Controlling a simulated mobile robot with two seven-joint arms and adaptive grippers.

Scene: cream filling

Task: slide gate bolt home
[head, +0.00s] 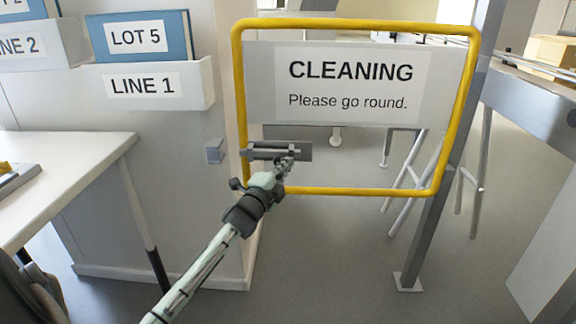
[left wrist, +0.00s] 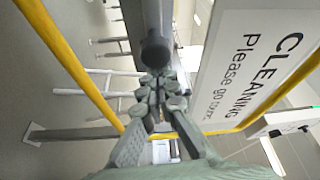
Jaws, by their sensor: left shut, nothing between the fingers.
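The yellow-framed gate (head: 356,24) carries a white CLEANING sign (head: 350,85). A grey bolt (head: 270,146) lies level on a plate at the gate's lower left. A small grey keeper (head: 214,151) is on the white panel to its left, with a gap between it and the bolt's left end. My left gripper (head: 288,160) is shut and empty at the right part of the bolt. In the left wrist view, its closed fingers (left wrist: 157,92) are close to the dark round end of a bar (left wrist: 154,50); contact is unclear. My right gripper is not in view.
A white table (head: 75,165) is at the left. White bins labelled LINE 1 (head: 195,85) and LINE 2 hold blue binders. A grey post (head: 432,230) stands at the gate's right, with a metal-edged table (head: 525,85) beyond. The floor below the gate is clear.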

